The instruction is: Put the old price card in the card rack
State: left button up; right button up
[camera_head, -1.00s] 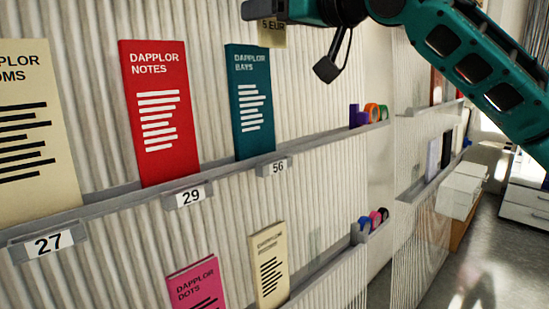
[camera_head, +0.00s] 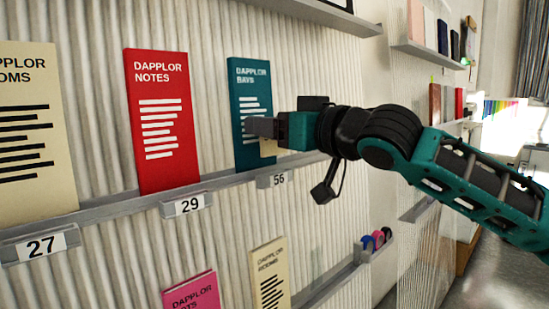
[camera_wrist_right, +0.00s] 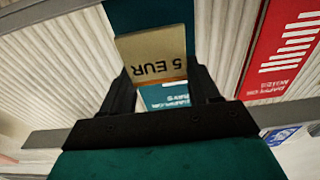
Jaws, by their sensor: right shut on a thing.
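A cream price card (camera_wrist_right: 155,52) reading "5 EUR" shows upside down in the right wrist view, between my right gripper's fingers (camera_wrist_right: 160,88). My right gripper (camera_head: 262,128) is shut on this card, in front of the teal "DAPPLOR BAYS" booklet (camera_head: 248,88). In the head view, a small part of the card (camera_head: 268,148) shows below the fingers. I cannot tell whether the card touches the booklet. No card rack can be made out with certainty. My left gripper is not in view.
A grey ledge (camera_head: 105,212) holds the teal, red (camera_head: 160,120) and cream (camera_head: 32,130) booklets, with number labels 56, 29 and 27. Below are a pink booklet (camera_head: 192,293) and another cream one (camera_head: 269,275). Tape rolls (camera_head: 377,238) sit on the lower ledge.

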aim_at(276, 153)
jog(key=shift+f, duration=0.35)
notch_tip(276, 153, down, 4)
jog(key=shift+r, duration=0.25)
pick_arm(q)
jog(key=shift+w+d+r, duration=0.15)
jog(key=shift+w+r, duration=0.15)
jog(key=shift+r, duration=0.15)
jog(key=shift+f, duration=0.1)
pick_arm(e)
jog(key=shift+f, duration=0.2)
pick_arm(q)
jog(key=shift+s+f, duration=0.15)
pick_arm(e)
jog(key=o, duration=1)
